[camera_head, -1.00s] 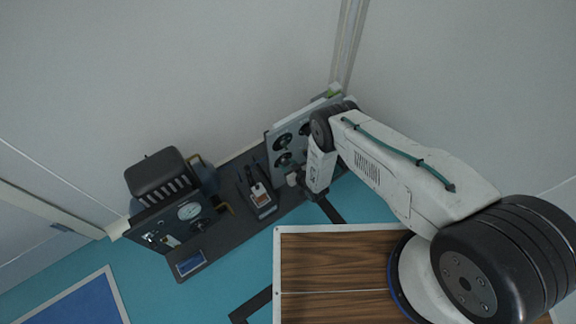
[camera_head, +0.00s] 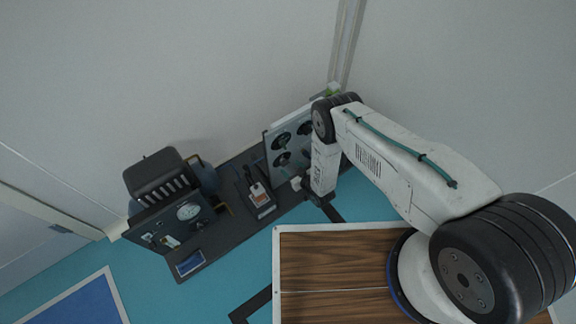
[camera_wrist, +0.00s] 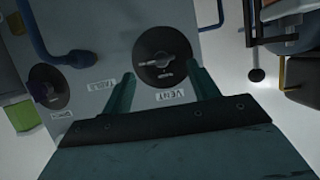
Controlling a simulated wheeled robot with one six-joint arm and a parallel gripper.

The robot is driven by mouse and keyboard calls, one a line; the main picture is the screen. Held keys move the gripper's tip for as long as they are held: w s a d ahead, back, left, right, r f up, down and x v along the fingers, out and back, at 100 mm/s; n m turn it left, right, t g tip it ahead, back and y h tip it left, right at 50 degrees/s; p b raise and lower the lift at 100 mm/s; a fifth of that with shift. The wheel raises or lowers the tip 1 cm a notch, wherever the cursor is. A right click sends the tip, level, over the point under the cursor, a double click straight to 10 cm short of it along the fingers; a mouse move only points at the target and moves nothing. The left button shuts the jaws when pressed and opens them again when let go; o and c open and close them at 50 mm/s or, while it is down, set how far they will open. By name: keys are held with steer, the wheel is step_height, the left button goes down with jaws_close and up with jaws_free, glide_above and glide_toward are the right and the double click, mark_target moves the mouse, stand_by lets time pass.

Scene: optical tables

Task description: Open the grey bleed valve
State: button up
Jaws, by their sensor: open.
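A grey panel (camera_head: 272,152) with several round black knobs stands upright on the dark bench in the head view. In the wrist view my gripper (camera_wrist: 165,74) is open in front of this panel. Its two teal fingers lie left and right of a round black knob (camera_wrist: 163,55) with a label reading VENT below it. I cannot tell whether the fingers touch the knob. Nothing is held. A second dark knob (camera_wrist: 49,86) is at the left, with its own small label. I cannot tell which fitting is the grey bleed valve.
A dark unit with a round gauge (camera_head: 188,212) stands at the bench's left end. A small handheld device (camera_head: 260,195) lies between it and the panel. A blue bent pipe (camera_wrist: 67,59) runs over the panel. A wood-topped surface (camera_head: 330,262) is in front.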

steer(key=v, duration=0.3)
steer(key=shift+s+d+r, duration=0.1)
steer(key=shift+s+d, duration=0.1)
steer(key=shift+s, duration=0.1)
stand_by(0.3)
